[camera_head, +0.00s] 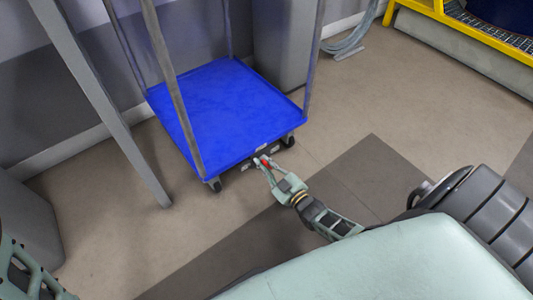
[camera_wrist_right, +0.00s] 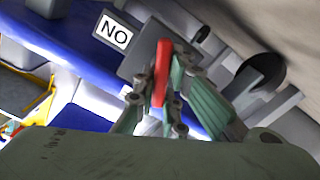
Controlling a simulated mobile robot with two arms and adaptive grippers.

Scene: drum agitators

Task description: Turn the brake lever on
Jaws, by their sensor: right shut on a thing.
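The blue cart (camera_head: 222,108) stands on the floor, with upright grey posts at its corners. The red brake lever (camera_head: 265,161) is at the cart's near lower edge, between the wheels. My right gripper (camera_head: 264,164) reaches it from the front right. In the right wrist view the red lever (camera_wrist_right: 160,72) stands between the fingers of my right gripper (camera_wrist_right: 160,85), which are shut on it. The fingers hide part of the lever. My left gripper is not in view.
A black wheel (camera_head: 288,140) is right of the lever, another wheel (camera_head: 213,185) is left. A grey post (camera_head: 110,110) stands left of the cart. A yellow-framed platform (camera_head: 470,30) is at the back right. The floor right of the cart is clear.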

